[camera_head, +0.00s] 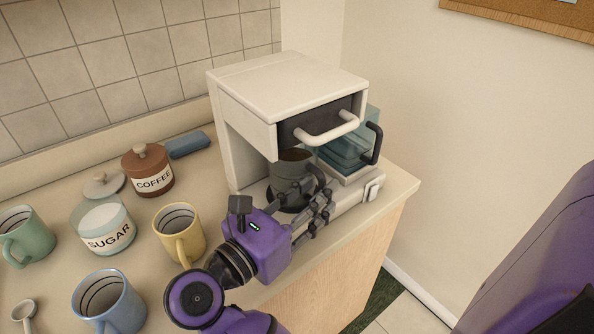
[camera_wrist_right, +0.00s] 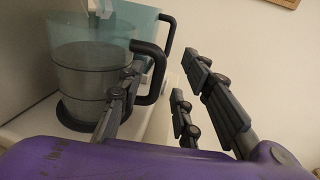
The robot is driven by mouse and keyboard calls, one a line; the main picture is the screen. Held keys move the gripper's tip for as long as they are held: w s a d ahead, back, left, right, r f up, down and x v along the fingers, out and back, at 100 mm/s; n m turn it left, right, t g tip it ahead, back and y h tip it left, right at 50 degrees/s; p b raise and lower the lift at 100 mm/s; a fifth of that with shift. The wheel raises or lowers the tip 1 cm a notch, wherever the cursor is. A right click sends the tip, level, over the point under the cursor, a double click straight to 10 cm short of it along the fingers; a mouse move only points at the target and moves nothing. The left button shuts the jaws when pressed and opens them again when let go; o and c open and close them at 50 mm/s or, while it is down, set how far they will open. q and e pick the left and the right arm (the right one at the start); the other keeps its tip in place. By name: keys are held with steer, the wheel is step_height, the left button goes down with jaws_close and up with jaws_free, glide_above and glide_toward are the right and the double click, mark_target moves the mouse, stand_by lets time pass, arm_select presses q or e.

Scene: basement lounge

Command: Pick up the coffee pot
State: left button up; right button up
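The coffee pot (camera_head: 288,174) is a grey see-through jug with a dark handle (camera_wrist_right: 152,72). It stands upright on the dark plate of the white coffee maker (camera_head: 285,88). The pot (camera_wrist_right: 88,78) also shows at the left in the right wrist view. My right gripper (camera_head: 319,207) is at the front of the coffee maker, next to the pot's handle side. Its fingers are apart, and in the right wrist view the handle appears between them. I cannot tell whether any finger touches it. My left gripper is not in view.
A clear water tank (camera_head: 352,143) with a dark handle sits at the maker's right. On the counter at left are a yellow mug (camera_head: 180,236), blue mug (camera_head: 108,302), green mug (camera_head: 24,238), sugar jar (camera_head: 102,228) and coffee jar (camera_head: 148,172). The counter ends at right.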

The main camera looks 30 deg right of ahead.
steer(key=shift+x, duration=0.8)
jaws_close()
